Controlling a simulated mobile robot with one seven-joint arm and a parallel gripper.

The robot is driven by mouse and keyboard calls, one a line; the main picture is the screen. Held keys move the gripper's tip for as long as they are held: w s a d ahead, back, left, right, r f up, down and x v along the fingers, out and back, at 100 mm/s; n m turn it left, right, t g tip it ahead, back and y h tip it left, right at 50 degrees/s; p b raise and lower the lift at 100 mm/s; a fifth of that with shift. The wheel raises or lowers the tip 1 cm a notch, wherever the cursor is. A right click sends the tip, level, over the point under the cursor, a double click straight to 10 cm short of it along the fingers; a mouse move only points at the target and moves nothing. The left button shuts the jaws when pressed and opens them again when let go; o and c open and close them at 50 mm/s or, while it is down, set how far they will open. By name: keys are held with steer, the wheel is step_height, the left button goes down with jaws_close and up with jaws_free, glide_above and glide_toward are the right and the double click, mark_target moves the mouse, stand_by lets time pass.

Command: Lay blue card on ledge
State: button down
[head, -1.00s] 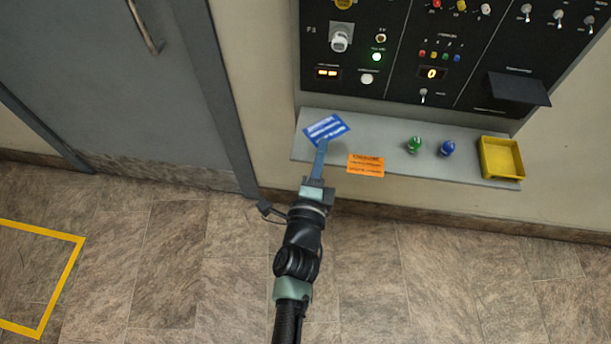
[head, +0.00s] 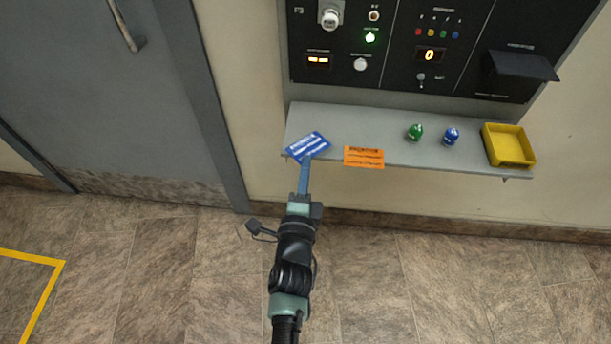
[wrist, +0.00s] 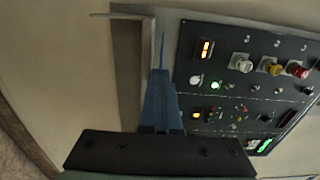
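The blue card (head: 308,147), with white print, is at the tip of my gripper (head: 305,165) in the head view. My gripper's blue fingers are shut on its near edge. In the wrist view the fingers (wrist: 160,105) are together and the card (wrist: 161,50) shows as a thin edge-on strip beyond them. The grey ledge (head: 350,125) runs below the control panel. The card overlaps the ledge's left front part in the head view; its height above the ledge is hard to tell.
An orange card (head: 364,157) lies at the ledge's front edge, right of the blue card. Further right are a green knob (head: 415,132), a blue knob (head: 451,136) and a yellow tray (head: 508,146). The control panel (head: 400,75) rises behind. A grey door (head: 90,90) is at left.

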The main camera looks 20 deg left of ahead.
steer(key=shift+f, duration=0.55)
steer(key=shift+f+b, duration=0.25)
steer(key=shift+b, duration=0.05)
steer(key=c, duration=1.1)
jaws_free()
steer(key=shift+c, duration=0.2)
steer(key=shift+r, duration=0.1)
steer(key=v, duration=1.2)
steer(key=shift+r+p, duration=0.2)
steer(key=shift+p, duration=0.2)
